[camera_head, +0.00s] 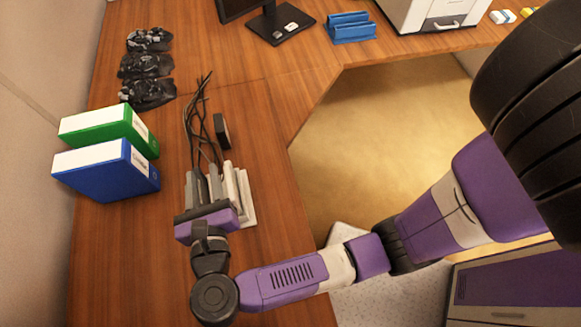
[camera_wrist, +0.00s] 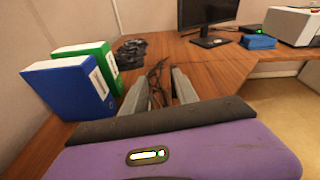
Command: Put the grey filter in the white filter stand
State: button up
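My gripper (camera_head: 205,175) is over the desk in the head view, its fingers pointing toward the cables. In the wrist view the two grey fingers (camera_wrist: 160,80) stand apart, with cables showing between them and nothing clearly held. A white slatted thing (camera_head: 246,200), which looks like the filter stand, is close to the right of the fingers in the head view, partly hidden by my gripper. A small dark block (camera_head: 222,131) stands on the desk beyond the fingertips, beside the cables. I cannot tell whether it is the grey filter; no other clear filter shows.
Black cables (camera_head: 196,120) lie beyond the gripper. Blue (camera_head: 95,176) and green (camera_head: 105,129) binders stand at left. A monitor stand (camera_head: 281,24), blue holder (camera_head: 350,27) and printer (camera_head: 430,12) are at the back.

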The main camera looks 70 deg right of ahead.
jog(key=s+d+r+n+t+y, duration=0.1)
jog(key=s+d+r+n+t, duration=0.2)
jog(key=s+r+n+t, duration=0.45)
jog(key=s+d+r+n+t, duration=0.25)
jog(key=d+r+n, duration=0.2)
jog(key=n, duration=0.65)
jog(key=s+a+f+n+g+y, duration=0.2)
jog(key=s+n+y, duration=0.3)
jog(key=n, duration=0.8)
jog(key=s+a+f+n+g+y, duration=0.3)
jog(key=s+a+n+y, duration=0.2)
jog(key=n, duration=0.8)
jog(key=s+y, duration=0.1)
jog(key=s, duration=0.2)
jog(key=shift+f, duration=0.4)
jog(key=shift+s+n, duration=0.2)
jog(key=shift+n, duration=0.05)
